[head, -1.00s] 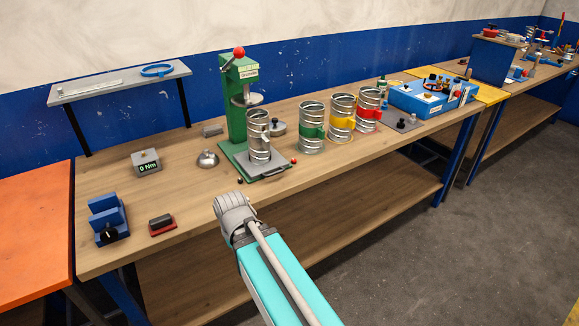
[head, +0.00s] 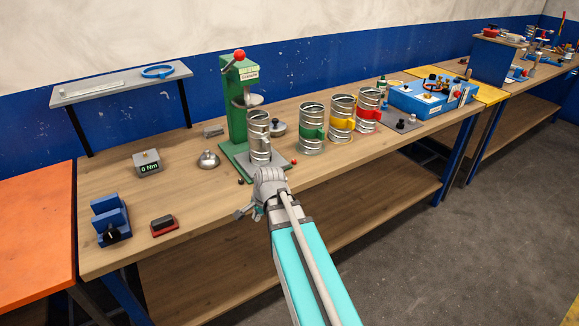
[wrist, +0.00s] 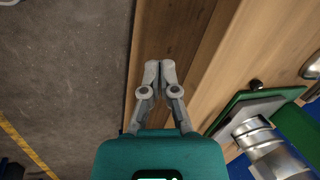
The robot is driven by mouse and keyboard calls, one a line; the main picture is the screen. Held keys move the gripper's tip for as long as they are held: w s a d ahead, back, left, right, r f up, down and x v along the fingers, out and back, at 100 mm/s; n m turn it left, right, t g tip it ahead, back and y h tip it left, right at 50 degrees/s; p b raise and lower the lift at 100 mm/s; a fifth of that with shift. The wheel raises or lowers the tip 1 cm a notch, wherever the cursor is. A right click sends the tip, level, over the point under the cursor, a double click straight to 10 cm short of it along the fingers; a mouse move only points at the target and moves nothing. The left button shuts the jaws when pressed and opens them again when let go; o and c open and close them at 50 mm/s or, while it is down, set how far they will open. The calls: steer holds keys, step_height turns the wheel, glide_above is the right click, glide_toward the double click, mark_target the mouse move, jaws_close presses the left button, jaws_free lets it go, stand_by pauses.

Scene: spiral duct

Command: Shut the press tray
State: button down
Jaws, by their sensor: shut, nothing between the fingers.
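The green press (head: 238,105) stands on the bench with its grey press tray (head: 281,162) at its base. A ridged metal duct piece (head: 258,138) stands upright on the tray. My gripper (head: 243,213) is shut and empty near the bench's front edge, in front of the press and a little left of it. My wrist hides the tray's front and its handle in the head view. In the wrist view my fingertips (wrist: 160,68) are together over the bench edge. The tray (wrist: 238,108) and the duct piece (wrist: 262,140) lie to their right, apart from them.
Duct pieces with green (head: 311,128), yellow and red bands stand right of the press. A metal dome (head: 208,159) and a torque box (head: 147,162) stand to its left. Open floor (wrist: 60,80) lies before the bench.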

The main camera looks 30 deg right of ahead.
mark_target(286, 168)
steer(key=w+d+r+m+t, duration=0.2)
steer(key=d+m, duration=0.5)
steer(key=w+d+r+m+t+p, duration=0.1)
steer(key=w+d+r+m, duration=0.1)
steer(key=d+m, duration=0.5)
steer(key=w+d+r+m+t+h+p, duration=0.1)
steer(key=w+d+r+m+t, duration=0.1)
steer(key=d+m, duration=0.5)
steer(key=shift+w+d+r+m+t, duration=0.2)
steer(key=shift+d+r+m+t, duration=0.15)
steer(key=shift+d, duration=0.4)
steer(key=b+x, duration=0.7)
steer(key=x, duration=0.3)
steer(key=shift+d+f, duration=0.1)
steer(key=shift+f, duration=0.05)
steer(key=shift+w, duration=2)
